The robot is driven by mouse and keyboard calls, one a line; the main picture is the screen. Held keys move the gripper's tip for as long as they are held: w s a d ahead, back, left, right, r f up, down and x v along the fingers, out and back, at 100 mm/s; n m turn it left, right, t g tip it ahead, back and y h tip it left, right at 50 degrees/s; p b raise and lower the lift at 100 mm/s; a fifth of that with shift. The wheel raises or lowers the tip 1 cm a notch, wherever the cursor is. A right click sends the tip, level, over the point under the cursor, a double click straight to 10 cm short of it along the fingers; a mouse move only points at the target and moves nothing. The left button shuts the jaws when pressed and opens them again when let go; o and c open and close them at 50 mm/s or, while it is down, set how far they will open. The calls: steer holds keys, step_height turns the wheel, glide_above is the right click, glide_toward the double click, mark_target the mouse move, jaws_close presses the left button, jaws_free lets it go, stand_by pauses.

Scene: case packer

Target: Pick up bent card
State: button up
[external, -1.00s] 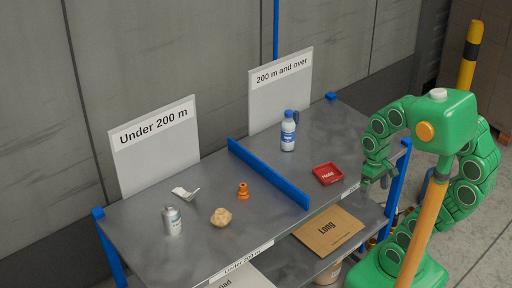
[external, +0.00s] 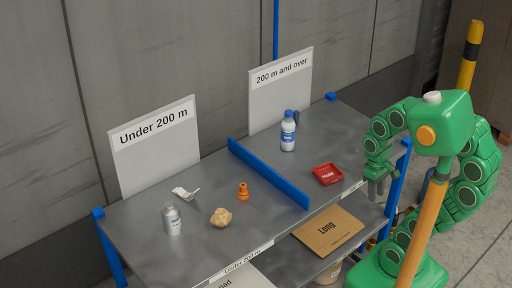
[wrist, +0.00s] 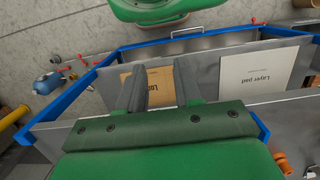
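A small, pale, folded piece that looks like the bent card (external: 186,193) lies on the left half of the grey table top, near the "Under 200 m" sign. It does not show in the wrist view. My gripper (external: 377,186) is at the table's right end, far to the right of the card. Its two grey fingers stand apart with nothing between them in the wrist view (wrist: 161,72).
A blue divider (external: 268,173) splits the table top. A bottle (external: 288,132) and red tray (external: 328,174) are right. A "Long" cardboard piece (external: 328,231) lies below.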

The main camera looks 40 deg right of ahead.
steer(key=w+a+r+m+y, duration=0.1)
steer(key=w+a+r+y, duration=0.15)
steer(key=w+a, duration=0.65)
steer(key=w+a+r+y, duration=0.1)
steer(key=w+a+y, duration=0.3)
steer(key=w+a, duration=0.55)
steer(key=m+t+y, duration=0.2)
steer(key=m+y, duration=0.6)
steer(key=m, duration=0.2)
glide_toward(192, 196)
steer(key=a, duration=0.1)
steer(key=w+a, duration=0.1)
steer(key=shift+a+f, duration=0.25)
steer(key=shift+x, duration=1.4)
steer(key=shift+s+x, duration=0.2)
steer(key=shift+x, duration=1.05)
steer(key=shift+s+x, duration=0.2)
steer(key=shift+x, duration=1.1)
steer(key=shift+f, duration=0.1)
jaws_close()
